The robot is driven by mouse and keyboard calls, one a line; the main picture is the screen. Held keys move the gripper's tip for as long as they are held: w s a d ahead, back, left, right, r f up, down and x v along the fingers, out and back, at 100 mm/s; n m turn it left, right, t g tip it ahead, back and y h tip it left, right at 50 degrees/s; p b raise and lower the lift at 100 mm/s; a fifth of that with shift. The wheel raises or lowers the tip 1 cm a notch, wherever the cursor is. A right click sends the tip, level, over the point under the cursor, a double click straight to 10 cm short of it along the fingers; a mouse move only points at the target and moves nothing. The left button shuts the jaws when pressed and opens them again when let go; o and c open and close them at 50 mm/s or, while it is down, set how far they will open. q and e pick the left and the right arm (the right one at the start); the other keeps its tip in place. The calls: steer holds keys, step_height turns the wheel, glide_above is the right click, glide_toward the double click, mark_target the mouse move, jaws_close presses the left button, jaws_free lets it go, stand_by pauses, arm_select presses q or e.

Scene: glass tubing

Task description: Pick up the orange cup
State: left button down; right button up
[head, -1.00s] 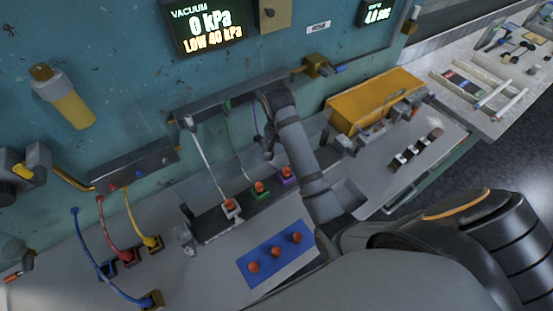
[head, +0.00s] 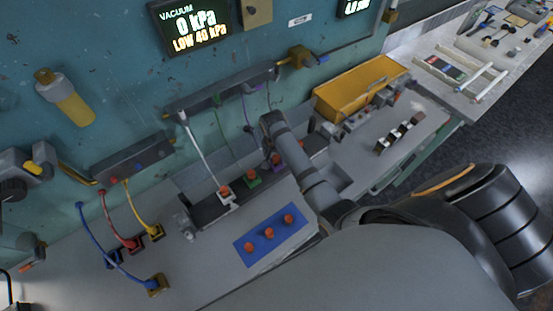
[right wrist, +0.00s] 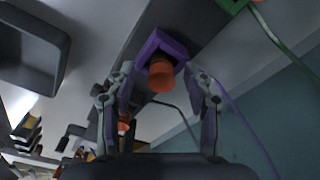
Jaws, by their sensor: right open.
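An orange cup (right wrist: 161,78) sits in a purple holder (right wrist: 152,45) in the right wrist view. In the head view this cup (head: 277,158) shows beside my right gripper (head: 268,156). In the right wrist view my right gripper (right wrist: 158,90) is open, one finger on each side of the cup, with gaps between them and it. Similar orange cups stand on a green holder (head: 253,182), on a white holder (head: 227,198) and on a blue mat (head: 246,247). My left gripper is not in view.
A yellow box (head: 350,92) stands at the back right of the bench. Blue, red and yellow hoses (head: 104,215) run down at the left. A hose bar (head: 220,90) hangs on the teal wall above the holders. Bare bench lies left of the blue mat.

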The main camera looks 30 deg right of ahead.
steer(key=shift+w, duration=0.1)
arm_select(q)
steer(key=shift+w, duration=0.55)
arm_select(e)
steer(key=c, duration=1)
steer(key=shift+c, duration=0.2)
